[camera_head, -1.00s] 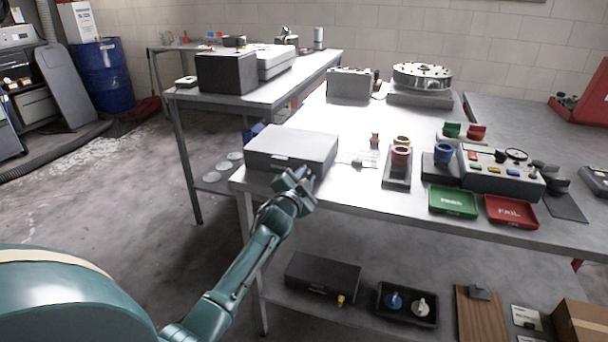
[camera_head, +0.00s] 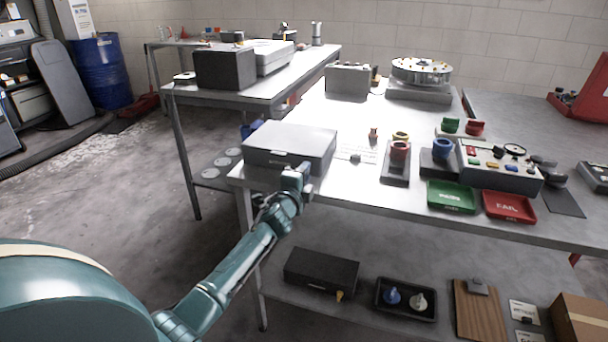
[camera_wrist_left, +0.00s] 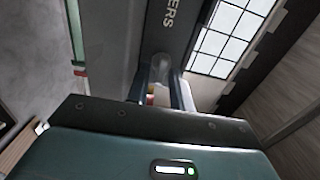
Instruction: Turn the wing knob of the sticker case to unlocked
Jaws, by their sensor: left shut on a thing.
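The sticker case (camera_head: 290,137) is a flat light-grey box on the bench's near left corner, with its lid closed. In the left wrist view its grey face (camera_wrist_left: 172,35) shows the letters "ERS". My left gripper (camera_head: 297,176) is at the case's front face, right of the middle. In the wrist view its two fingers (camera_wrist_left: 166,92) are shut on a small part at the front of the case, which I take as the wing knob (camera_wrist_left: 162,66). The fingers and hand hide most of the knob, so its position mark cannot be read. My right gripper is not in view.
A dark case (camera_head: 321,273) and a black tray (camera_head: 406,299) lie on the shelf below. The floor at left is clear.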

